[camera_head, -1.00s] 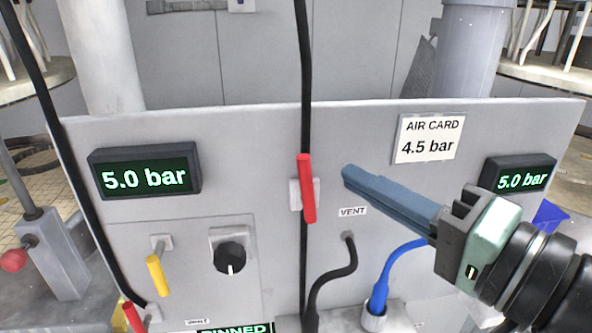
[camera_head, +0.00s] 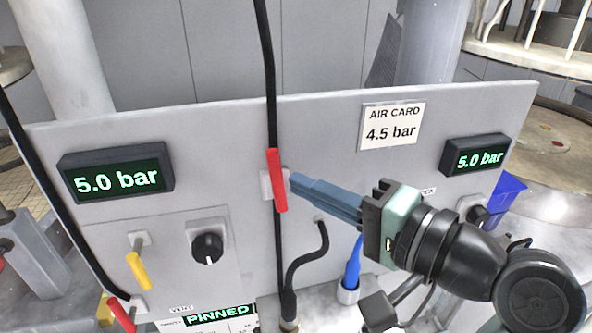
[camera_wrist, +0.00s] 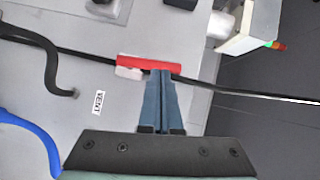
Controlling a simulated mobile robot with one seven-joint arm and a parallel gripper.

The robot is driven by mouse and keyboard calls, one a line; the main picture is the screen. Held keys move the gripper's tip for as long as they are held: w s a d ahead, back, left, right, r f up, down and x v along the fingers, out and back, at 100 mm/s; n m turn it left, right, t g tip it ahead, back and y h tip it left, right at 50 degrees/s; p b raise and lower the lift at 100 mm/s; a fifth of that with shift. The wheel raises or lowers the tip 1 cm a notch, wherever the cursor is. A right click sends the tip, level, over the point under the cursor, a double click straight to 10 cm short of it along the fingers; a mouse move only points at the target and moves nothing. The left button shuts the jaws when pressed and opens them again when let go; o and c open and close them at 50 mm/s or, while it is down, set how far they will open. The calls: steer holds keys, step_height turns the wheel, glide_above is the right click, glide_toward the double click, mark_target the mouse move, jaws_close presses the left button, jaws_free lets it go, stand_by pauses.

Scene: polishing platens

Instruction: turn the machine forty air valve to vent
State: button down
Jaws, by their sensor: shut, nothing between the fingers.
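A red valve lever (camera_head: 277,180) sits on a grey block in the black air line, on the grey panel (camera_head: 340,170). The lever lies nearly upright, along the line. My gripper (camera_head: 293,186) is shut and empty, its blue fingertips at the right side of the lever. In the wrist view the fingertips (camera_wrist: 161,76) reach the red lever (camera_wrist: 149,63) near its middle; whether they touch it I cannot tell. A VENT label (camera_wrist: 99,103) shows in the wrist view; my gripper hides it in the head view.
Two displays read 5.0 bar, one left (camera_head: 116,178) and one right (camera_head: 475,155). An air card (camera_head: 391,134) reads 4.5 bar. A black knob (camera_head: 207,247) and a yellow lever (camera_head: 138,270) are lower left. Black and blue hoses (camera_head: 353,262) run below my gripper.

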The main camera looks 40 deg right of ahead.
mark_target(277, 182)
steer(key=shift+w+f, duration=0.1)
steer(key=shift+w, duration=1.1)
